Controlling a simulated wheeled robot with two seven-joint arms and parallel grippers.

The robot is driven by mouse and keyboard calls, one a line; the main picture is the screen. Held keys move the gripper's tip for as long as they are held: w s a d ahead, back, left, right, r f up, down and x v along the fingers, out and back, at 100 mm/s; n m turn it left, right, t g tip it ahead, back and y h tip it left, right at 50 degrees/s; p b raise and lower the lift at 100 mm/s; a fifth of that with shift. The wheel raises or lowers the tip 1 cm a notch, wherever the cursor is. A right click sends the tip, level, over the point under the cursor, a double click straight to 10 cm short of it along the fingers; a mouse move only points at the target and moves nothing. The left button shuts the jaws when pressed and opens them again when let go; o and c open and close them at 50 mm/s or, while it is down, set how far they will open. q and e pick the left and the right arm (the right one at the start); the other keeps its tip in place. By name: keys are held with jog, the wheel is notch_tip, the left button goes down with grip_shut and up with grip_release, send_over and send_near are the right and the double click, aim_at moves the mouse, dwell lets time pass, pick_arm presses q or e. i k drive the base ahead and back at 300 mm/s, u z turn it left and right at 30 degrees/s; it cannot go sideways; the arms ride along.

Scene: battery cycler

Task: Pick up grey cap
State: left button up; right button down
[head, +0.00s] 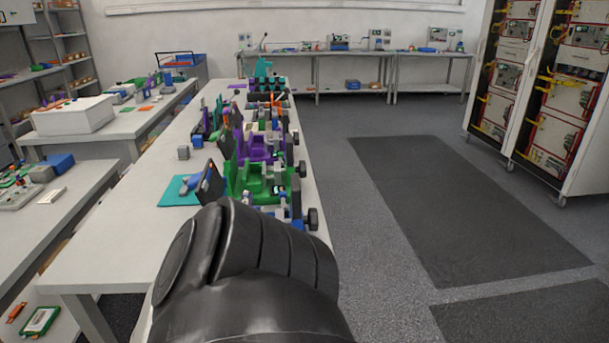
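A small grey block (184,153) sits on the long table left of the row of coloured fixtures. It may be the grey cap, but it is too small to tell. A second small grey and blue piece (197,141) stands just behind it. Neither of my grippers shows in the head view. A large black link of my own arm fills the bottom middle and hides the near end of the table and part of the nearest fixture.
Green fixture (262,182) and purple fixture (258,146) line the long table (120,240). A teal mat (180,190) with a dark upright panel (211,185) lies left of them. White cabinets (566,95) stand at right. The floor (390,150) between is clear.

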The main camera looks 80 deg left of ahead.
aim_at(184, 192)
jog(key=k, duration=1.8)
jog(key=u, duration=1.4)
